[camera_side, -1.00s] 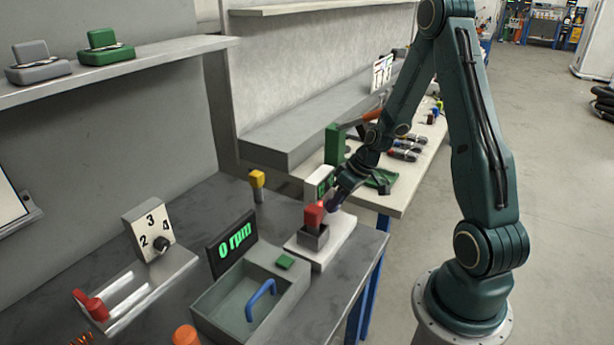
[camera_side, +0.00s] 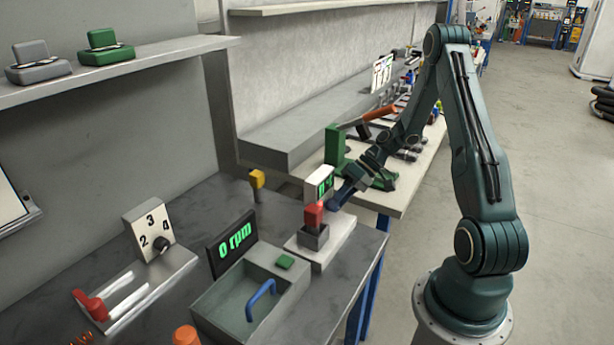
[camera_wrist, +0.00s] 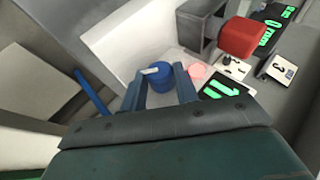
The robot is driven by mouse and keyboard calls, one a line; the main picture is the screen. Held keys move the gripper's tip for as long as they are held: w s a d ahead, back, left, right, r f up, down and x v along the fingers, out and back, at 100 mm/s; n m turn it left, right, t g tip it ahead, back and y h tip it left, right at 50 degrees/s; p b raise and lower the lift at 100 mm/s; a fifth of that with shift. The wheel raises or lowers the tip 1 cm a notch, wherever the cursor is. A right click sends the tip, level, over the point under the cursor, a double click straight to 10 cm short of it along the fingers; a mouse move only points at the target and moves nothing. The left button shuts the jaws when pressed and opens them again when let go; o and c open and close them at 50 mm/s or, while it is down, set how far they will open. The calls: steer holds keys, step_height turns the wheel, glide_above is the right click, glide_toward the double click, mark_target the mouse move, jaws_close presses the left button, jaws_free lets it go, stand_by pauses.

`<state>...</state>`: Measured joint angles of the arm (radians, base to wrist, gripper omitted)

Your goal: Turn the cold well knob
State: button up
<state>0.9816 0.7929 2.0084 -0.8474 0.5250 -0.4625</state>
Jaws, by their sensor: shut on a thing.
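A blue round knob (camera_wrist: 158,76) with a pale mark on its top shows in the wrist view. It stands on a white unit. My gripper (camera_wrist: 159,71) has one finger on each side of the knob and is shut on it. In the side view my gripper (camera_side: 338,200) is low beside the red block, at the far right of the bench, and hides the knob there. A small display (camera_side: 325,187) with green characters stands behind the gripper; its reading is too small to tell.
A red block (camera_side: 314,215) sits in a grey holder close to my gripper, and also shows in the wrist view (camera_wrist: 243,37). A pale pink disc (camera_wrist: 197,70) lies beside the knob. A grey bin (camera_side: 225,305) and a "0 rpm" display (camera_side: 232,243) stand left.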

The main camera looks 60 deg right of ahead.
steer(key=o, duration=1)
steer(key=shift+v, duration=3.75)
steer(key=shift+a+r, duration=0.1)
steer(key=shift+a, duration=0.05)
